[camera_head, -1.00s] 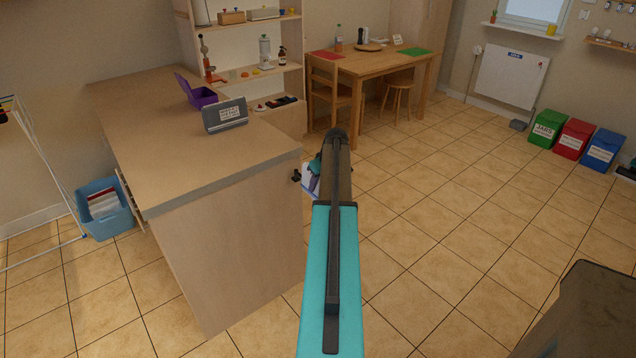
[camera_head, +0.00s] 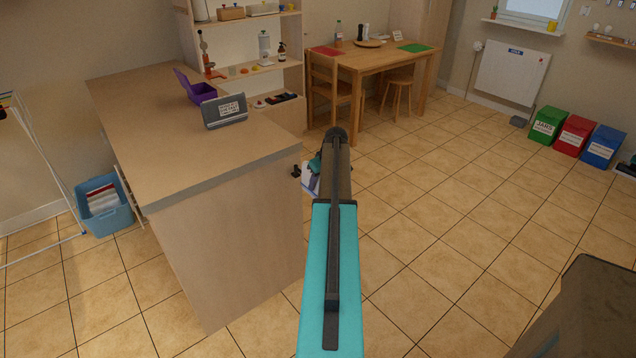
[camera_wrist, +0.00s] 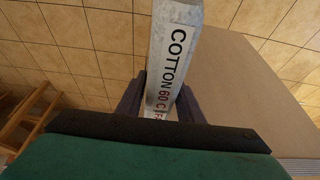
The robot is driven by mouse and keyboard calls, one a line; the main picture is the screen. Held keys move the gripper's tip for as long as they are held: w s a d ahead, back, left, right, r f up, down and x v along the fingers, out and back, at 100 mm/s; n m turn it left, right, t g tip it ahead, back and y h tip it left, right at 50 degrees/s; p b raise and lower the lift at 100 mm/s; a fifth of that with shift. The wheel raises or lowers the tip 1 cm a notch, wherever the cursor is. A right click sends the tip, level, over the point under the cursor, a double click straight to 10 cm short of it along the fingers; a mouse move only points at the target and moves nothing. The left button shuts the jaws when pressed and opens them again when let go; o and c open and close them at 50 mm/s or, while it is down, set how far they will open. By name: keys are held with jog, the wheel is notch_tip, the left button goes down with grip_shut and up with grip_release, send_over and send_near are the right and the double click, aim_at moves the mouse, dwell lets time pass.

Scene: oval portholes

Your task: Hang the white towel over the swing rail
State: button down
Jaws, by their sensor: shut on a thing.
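My gripper (camera_wrist: 161,98) is shut on a white, flat-sided strip with a mottled surface, which I take to be the white towel (camera_wrist: 185,22). It bears the printed words "COTTON 60 C", partly in red, and stretches away from between the fingers. In the head view a small white part (camera_head: 309,183) shows beside my arm, just right of the counter's end. My arm hides most of the gripper and load there. I cannot make out the swing rail in either view.
The wooden counter (camera_head: 150,125) stands close left of my arm. A blue basket (camera_head: 112,219) with folded cloths and a white drying rack (camera_head: 50,150) are at far left. A table (camera_head: 385,62) and stool (camera_head: 397,88) stand behind.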

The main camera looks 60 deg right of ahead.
jog(key=shift+f+b, duration=0.9)
jog(key=shift+f, duration=0.9)
jog(key=c, duration=1.2)
grip_release()
jog(key=shift+o, duration=0.2)
jog(key=shift+r, duration=0.15)
jog(key=b+v, duration=0.1)
jog(key=v, duration=1.2)
jog(key=shift+s+r+b, duration=0.1)
jog(key=shift+r+b, duration=0.2)
jog(key=shift+b, duration=0.1)
jog(key=shift+a, duration=0.1)
